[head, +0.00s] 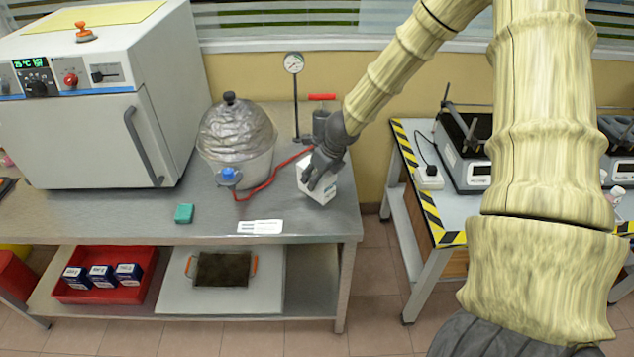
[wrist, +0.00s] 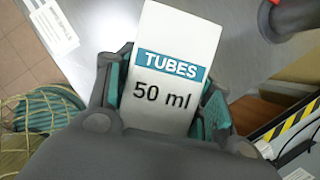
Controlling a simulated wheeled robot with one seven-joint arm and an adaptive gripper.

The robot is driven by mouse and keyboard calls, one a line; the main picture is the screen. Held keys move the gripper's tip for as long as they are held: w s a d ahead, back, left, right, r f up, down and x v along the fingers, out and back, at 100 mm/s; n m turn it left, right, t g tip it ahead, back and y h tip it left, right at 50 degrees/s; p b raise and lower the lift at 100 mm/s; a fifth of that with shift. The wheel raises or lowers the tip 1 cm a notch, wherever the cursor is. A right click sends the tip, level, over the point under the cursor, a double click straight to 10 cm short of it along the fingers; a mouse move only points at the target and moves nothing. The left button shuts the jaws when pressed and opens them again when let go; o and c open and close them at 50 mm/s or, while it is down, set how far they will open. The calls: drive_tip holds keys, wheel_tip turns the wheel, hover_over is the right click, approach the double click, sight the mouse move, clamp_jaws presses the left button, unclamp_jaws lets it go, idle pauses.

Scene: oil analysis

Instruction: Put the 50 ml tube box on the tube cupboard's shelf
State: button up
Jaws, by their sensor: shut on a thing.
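The 50 ml tube box is white with a teal "TUBES 50 ml" label; in the head view the box (head: 318,188) is at the right end of the steel bench. The wrist view shows the labelled face of the box (wrist: 172,62) between the fingers. My gripper (head: 318,172) is shut on it from above, with a finger on either side in the wrist view (wrist: 165,100). The fingers hide part of the box in the head view. I cannot tell whether its underside touches the bench. I cannot make out a tube cupboard in either view.
A desiccator (head: 238,140) with a red hose stands left of the box, and a gauge stand (head: 295,100) behind it. An oven (head: 90,110) fills the bench's left. A teal block (head: 184,213) and paper label (head: 260,227) lie in front. A striped table (head: 420,190) stands right across a gap.

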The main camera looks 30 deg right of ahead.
drive_tip(key=shift+f+b, duration=0.4)
drive_tip(key=shift+f, duration=1.35)
drive_tip(key=o, duration=1.2)
drive_tip(key=shift+f, duration=0.1)
drive_tip(key=shift+c, duration=0.2)
